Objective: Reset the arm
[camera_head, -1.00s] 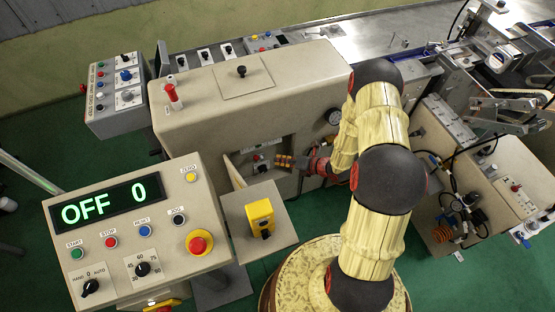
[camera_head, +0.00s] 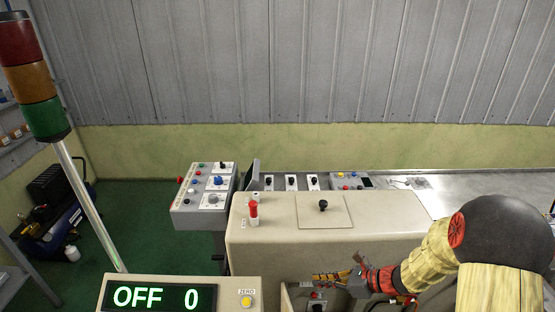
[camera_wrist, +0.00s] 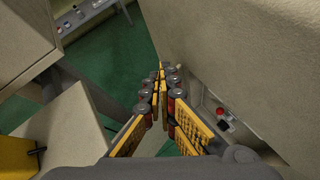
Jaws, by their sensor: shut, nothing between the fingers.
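My arm comes in from the lower right in the head view, with a pale ribbed sleeve and black joints. My gripper (camera_head: 318,277) points left in front of the beige machine cabinet (camera_head: 300,238). In the wrist view my gripper (camera_wrist: 160,72) has its orange-yellow fingers together at the tips, with nothing between them. It is clear of the cabinet's side wall, which stands to its right.
A display panel (camera_head: 160,297) reading OFF 0 stands at the lower left. In the wrist view, a small panel with a red button (camera_wrist: 220,111) is close right of the fingers. Green floor shows ahead.

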